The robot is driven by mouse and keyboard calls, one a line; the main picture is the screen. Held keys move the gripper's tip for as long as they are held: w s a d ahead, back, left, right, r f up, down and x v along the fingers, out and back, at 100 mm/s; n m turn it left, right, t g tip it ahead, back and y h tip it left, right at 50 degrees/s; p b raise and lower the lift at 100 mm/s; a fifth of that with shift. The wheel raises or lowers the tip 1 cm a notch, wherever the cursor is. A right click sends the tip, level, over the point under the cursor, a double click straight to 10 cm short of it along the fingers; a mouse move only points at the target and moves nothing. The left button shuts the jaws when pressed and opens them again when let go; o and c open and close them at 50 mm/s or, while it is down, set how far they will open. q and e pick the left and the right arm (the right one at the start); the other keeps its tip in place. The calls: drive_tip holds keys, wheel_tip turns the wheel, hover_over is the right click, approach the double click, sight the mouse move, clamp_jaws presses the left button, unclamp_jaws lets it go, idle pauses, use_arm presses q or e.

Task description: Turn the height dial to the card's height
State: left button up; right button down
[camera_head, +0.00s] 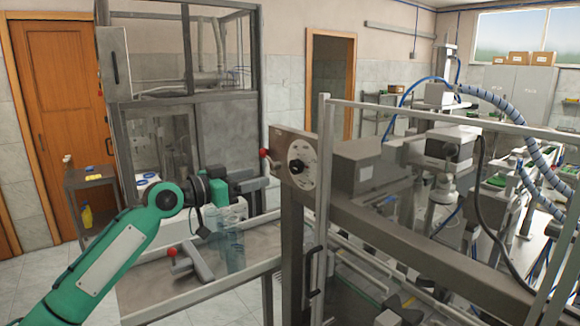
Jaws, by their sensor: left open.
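The height dial (297,165) is a black knob on a pale round scale, on the front of a grey-brown panel (280,140) at the picture's centre. Its marks are too small to read. I cannot make out a card with a height. My left arm comes in from the lower left in green. Its left gripper (264,172) is open, just left of the panel and close to the dial, with a gap between it and the knob. Nothing shows between its fingers. My right gripper is out of view.
A red ball knob (263,153) sits at the panel's left edge, near my gripper. Another red ball (171,251) tops a grey lever lower left. A clear upright post (323,200) stands just right of the dial. A grey box (357,165) is behind the panel.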

sight(293, 168)
use_arm(q)
drive_tip(key=p+x, duration=0.4)
drive_tip(key=x, duration=0.6)
drive_tip(key=shift+r, duration=0.1)
drive_tip(key=shift+x, duration=0.75)
drive_tip(key=shift+c, duration=0.3)
drive_tip(key=c, duration=0.9)
